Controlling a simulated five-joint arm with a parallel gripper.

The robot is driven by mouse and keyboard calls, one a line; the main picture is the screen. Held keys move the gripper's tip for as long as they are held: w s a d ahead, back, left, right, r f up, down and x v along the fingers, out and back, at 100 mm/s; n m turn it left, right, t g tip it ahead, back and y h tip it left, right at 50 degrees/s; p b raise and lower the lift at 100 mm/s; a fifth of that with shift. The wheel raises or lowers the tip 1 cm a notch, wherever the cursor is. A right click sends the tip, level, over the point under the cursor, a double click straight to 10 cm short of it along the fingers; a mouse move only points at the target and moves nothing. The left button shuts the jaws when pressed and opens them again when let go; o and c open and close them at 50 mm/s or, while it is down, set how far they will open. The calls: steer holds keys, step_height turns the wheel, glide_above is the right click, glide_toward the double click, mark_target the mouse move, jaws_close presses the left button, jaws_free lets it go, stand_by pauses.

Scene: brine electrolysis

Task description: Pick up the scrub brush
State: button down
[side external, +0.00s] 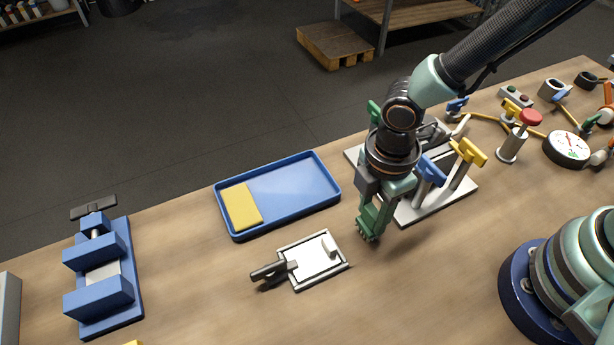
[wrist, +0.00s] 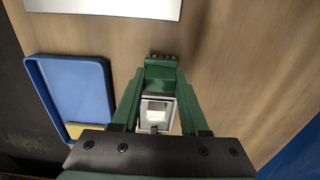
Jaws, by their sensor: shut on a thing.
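My gripper (side external: 372,222) points down over the wood table, right of the small framed plate and in front of the valve stand. Its green fingers converge, shut on a small green block with a row of stubby tips, apparently the scrub brush (side external: 367,236). In the wrist view the brush (wrist: 161,60) shows at the fingertips of my gripper (wrist: 160,75). The brush and fingers are similar in green, so its outline is hard to separate and most of it is hidden. Its lower end seems close to the tabletop; I cannot tell whether it touches.
A blue tray (side external: 300,185) with a yellow pad (side external: 240,206) lies left of my gripper. A framed plate (side external: 310,264) with a black handle (side external: 268,272) lies nearer. The valve stand (side external: 440,205) is close on the right. A blue vise (side external: 100,275) stands far left. The front middle is clear.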

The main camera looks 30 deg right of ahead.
mark_target(369, 210)
step_height(369, 210, up, 18)
steer(key=shift+r, duration=0.25)
steer(key=c, duration=1.4)
jaws_free()
jaws_close()
steer(key=w+a+f, duration=0.3)
steer(key=w+a, duration=0.7)
steer(key=a, duration=0.1)
steer(key=shift+w+a+f, duration=0.85)
steer(key=shift+a+f, duration=0.35)
steer(key=shift+f, duration=1.2)
steer(key=shift+w+a+f, duration=0.8)
steer(key=shift+a+f, duration=0.45)
steer(key=shift+f, duration=1.2)
steer(key=shift+w+a+f, duration=0.85)
steer(key=shift+a+f, duration=0.35)
steer(key=shift+f, duration=1.2)
